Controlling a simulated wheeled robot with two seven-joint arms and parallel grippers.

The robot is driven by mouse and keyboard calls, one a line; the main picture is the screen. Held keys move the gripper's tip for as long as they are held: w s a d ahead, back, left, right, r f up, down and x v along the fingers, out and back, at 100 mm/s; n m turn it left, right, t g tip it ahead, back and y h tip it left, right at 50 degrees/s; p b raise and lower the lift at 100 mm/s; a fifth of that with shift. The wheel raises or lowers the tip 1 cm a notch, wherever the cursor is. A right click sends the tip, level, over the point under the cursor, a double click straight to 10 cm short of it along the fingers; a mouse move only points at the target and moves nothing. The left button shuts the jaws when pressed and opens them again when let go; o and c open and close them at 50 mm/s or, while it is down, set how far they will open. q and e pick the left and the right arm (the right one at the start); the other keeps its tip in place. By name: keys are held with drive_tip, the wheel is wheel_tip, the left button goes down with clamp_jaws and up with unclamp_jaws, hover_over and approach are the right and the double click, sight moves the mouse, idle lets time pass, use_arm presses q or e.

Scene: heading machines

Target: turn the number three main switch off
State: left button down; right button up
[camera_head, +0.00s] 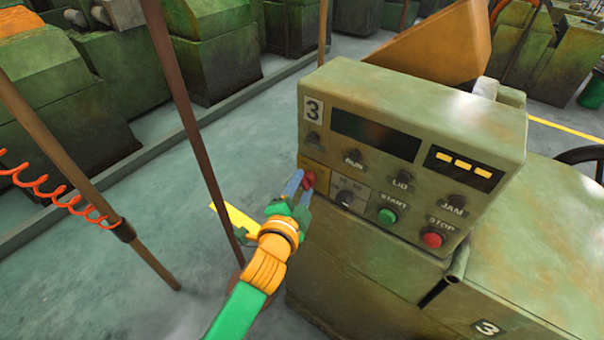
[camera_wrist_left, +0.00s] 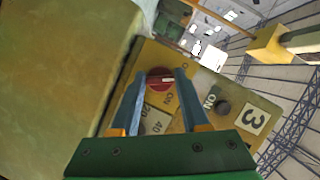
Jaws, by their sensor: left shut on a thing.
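The number three control box (camera_head: 400,150) is a worn green panel with a "3" plate at its upper left. Its main switch is a red rotary knob (camera_head: 309,180) on a yellow plate (camera_head: 316,170) at the panel's left edge. The fingers hide part of the knob's sides. My right gripper is in neither view.
Beside the knob are a black selector (camera_head: 345,198), a green START button (camera_head: 387,216) and a red STOP button (camera_head: 432,240). A brown post (camera_head: 190,120) stands left of my arm. A second post (camera_head: 75,165) carries an orange coiled hose (camera_head: 50,190). Grey floor lies between.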

use_arm(q)
drive_tip(key=shift+r+n+g+p, duration=0.15)
drive_tip(key=shift+n+g+p, duration=0.35)
drive_tip(key=shift+n+p, duration=0.55)
drive_tip(key=shift+h+p, duration=0.3)
drive_tip(key=shift+p, duration=0.2)
drive_tip(key=shift+c, duration=2)
unclamp_jaws()
drive_tip(key=shift+a, duration=0.1)
drive_tip(key=v, duration=0.7)
drive_tip(key=shift+b, duration=0.35)
